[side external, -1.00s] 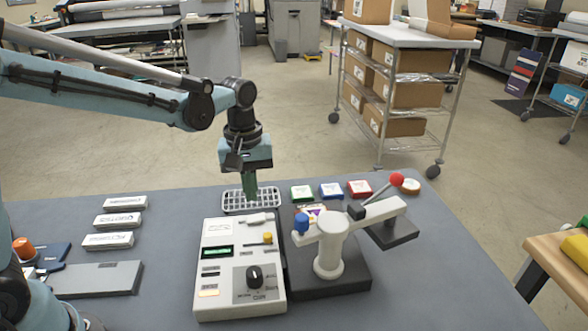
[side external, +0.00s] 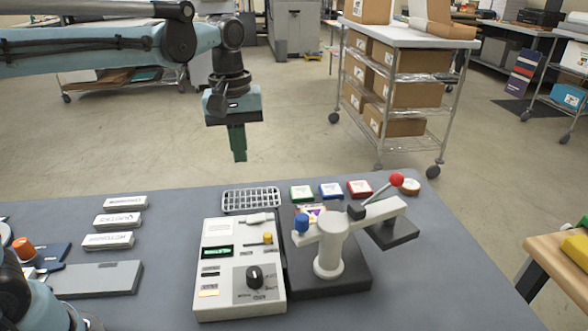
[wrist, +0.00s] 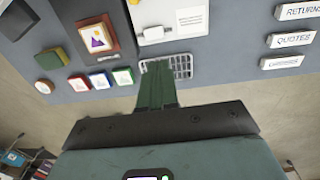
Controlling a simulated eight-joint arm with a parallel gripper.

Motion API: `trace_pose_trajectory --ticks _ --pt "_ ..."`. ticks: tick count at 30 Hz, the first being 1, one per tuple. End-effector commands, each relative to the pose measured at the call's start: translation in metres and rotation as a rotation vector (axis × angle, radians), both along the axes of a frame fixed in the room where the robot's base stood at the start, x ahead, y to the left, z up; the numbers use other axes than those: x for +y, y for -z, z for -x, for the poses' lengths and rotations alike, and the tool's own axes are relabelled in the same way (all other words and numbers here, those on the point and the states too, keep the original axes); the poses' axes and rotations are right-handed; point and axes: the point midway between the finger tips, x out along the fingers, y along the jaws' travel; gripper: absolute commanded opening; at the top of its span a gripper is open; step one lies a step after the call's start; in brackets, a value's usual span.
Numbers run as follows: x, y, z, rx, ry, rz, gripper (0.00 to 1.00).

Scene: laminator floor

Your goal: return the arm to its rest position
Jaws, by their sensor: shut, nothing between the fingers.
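My gripper (side external: 238,143) hangs in the air above and behind the far edge of the table, pointing down. Its green fingers are shut together with nothing between them. In the wrist view the closed fingers (wrist: 158,86) reach toward the wire tray (wrist: 181,66), which they partly cover. In the side view the tray (side external: 251,199) lies clear below my gripper, with a gap between them.
A control box (side external: 240,268) and a press with a red-knobbed lever (side external: 396,180) stand on the grey table. Green (side external: 302,193), blue (side external: 331,191) and red (side external: 359,190) blocks sit behind. Labelled bars (side external: 118,220) lie left. A cart (side external: 405,90) stands beyond.

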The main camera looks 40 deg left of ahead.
Motion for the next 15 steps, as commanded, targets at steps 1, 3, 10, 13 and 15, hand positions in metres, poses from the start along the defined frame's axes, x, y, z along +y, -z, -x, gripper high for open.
trace_pose_trajectory --ticks 1,3,10,13,15 --pt "0.000 0.000 0.000 0.000 0.000 0.000 0.00" --pt "0.000 0.000 0.002 -0.006 0.008 0.000 0.00" --pt "0.006 0.001 0.025 -0.124 0.153 -0.012 0.00" --pt "0.009 0.005 0.042 -0.208 0.258 -0.034 0.00" --pt "0.011 0.009 0.053 -0.266 0.332 -0.053 0.00"
